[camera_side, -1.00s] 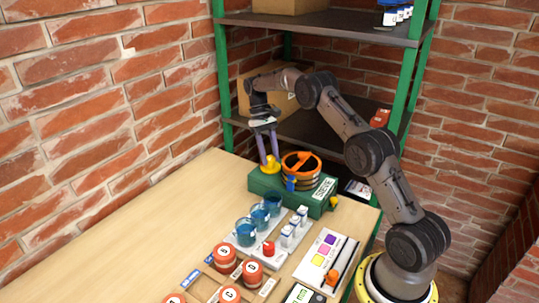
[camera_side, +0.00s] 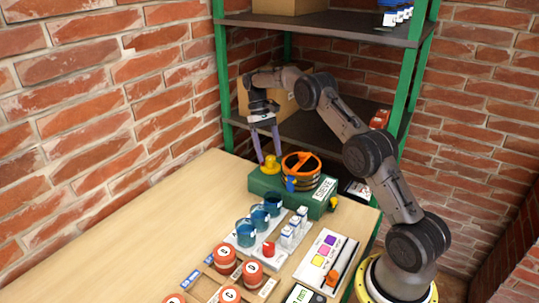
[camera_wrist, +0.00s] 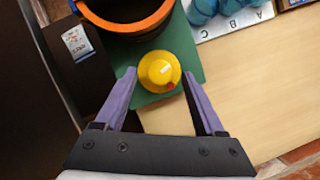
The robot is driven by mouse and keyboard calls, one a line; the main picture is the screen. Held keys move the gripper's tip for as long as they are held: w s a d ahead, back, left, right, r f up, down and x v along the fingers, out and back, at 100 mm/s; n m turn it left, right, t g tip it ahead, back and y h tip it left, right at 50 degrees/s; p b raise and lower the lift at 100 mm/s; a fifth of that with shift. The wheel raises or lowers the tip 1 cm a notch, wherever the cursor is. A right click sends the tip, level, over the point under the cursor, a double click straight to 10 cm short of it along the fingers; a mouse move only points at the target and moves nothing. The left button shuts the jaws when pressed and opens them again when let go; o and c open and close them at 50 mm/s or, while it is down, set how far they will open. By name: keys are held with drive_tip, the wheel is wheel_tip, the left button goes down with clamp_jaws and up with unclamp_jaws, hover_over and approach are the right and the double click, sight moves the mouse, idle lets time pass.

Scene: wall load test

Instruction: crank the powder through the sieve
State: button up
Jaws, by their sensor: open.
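The sieve machine has a green base (camera_side: 262,184) and a round sieve (camera_side: 301,172) with an orange rim and bar on top. My gripper (camera_side: 269,157), with purple fingers, points down at this knob. In the wrist view the yellow knob (camera_wrist: 160,72) lies between the open fingertips of my gripper (camera_wrist: 159,76), with a gap on each side. Part of the sieve (camera_wrist: 128,14) shows above it. Any powder inside is hidden.
Blue cups (camera_side: 259,217) and small white-labelled containers (camera_side: 290,231) stand in front of the machine. Red-lidded jars (camera_side: 225,257) sit nearer the front. A color-patch card (camera_side: 325,256) lies to the right. A green-post shelf (camera_side: 318,130) stands behind. The table's left side is clear.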

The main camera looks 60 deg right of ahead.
drive_tip(key=v, duration=0.6)
idle(0.3)
